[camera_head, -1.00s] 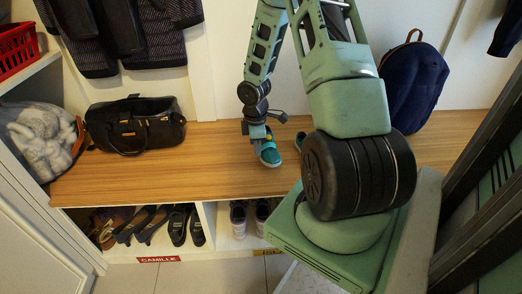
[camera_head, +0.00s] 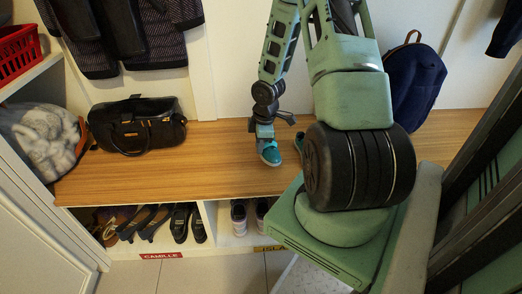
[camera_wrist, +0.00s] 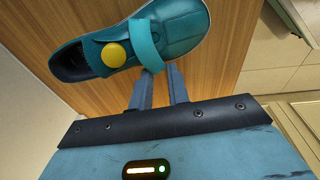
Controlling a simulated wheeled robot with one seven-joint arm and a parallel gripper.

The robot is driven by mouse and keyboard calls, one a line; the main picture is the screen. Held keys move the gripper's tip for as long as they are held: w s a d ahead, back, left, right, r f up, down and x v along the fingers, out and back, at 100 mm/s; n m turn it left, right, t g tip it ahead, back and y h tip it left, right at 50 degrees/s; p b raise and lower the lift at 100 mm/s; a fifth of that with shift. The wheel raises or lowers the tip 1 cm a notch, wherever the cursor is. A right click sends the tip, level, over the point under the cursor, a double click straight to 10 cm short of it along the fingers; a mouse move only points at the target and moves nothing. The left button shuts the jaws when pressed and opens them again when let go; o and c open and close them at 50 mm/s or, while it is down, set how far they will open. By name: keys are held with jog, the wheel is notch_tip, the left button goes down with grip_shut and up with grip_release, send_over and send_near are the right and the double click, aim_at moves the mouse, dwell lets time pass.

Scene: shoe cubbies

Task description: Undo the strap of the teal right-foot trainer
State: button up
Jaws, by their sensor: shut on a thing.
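A teal trainer (camera_head: 270,155) lies on the wooden bench below my gripper. In the wrist view the trainer (camera_wrist: 180,32) shows its dark opening to the left, a yellow round disc (camera_wrist: 114,54) and a lighter teal strap (camera_wrist: 144,45) across it. My gripper (camera_wrist: 160,70) is at the strap's lower end with its two fingers close on either side of it, shut on the strap. In the head view my gripper (camera_head: 266,140) covers the upper part of the trainer. A second teal shoe (camera_head: 299,142) stands to the right, partly hidden by my arm.
The wooden bench (camera_head: 215,165) has free room left of the trainer. A black bag (camera_head: 137,125) and a grey-white sack (camera_head: 38,135) sit at the left, a navy backpack (camera_head: 415,85) at the right. Cubbies below hold dark shoes (camera_head: 180,222) and pale-soled shoes (camera_head: 239,218).

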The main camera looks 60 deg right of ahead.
jog(key=shift+s+r, duration=0.15)
jog(key=shift+r, duration=0.05)
jog(key=shift+s+d+r+t+y+p, duration=0.1)
jog(key=shift+s+r+t+y+p, duration=0.25)
jog(key=shift+p, duration=0.5)
